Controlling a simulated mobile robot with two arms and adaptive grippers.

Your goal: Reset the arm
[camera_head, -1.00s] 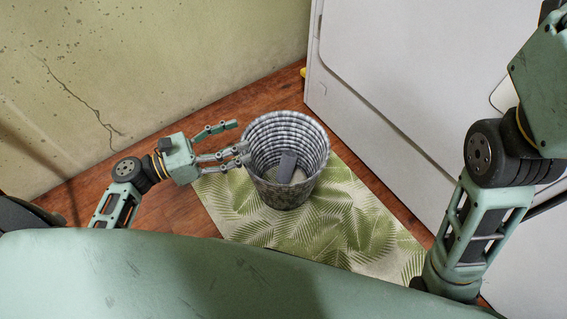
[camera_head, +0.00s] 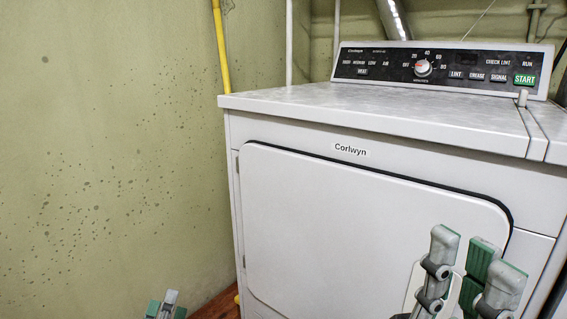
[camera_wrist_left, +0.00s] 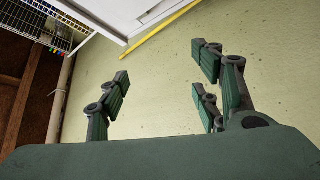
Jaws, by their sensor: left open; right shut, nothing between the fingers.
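My left gripper (camera_head: 165,305) shows only its fingertips at the bottom left edge of the head view, in front of the wall and left of the dryer. In the left wrist view its fingers (camera_wrist_left: 160,85) are spread apart with nothing between them. My right gripper (camera_head: 470,268) points up at the lower right of the head view, in front of the dryer door. It is shut and holds nothing. The arms behind both grippers are out of the head view.
A white dryer (camera_head: 350,230) with a control panel (camera_head: 440,66) fills the right of the head view. A green wall (camera_head: 110,150) and a yellow pipe (camera_head: 221,45) are to its left. A strip of wooden floor (camera_head: 218,306) shows below. The wall side is open.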

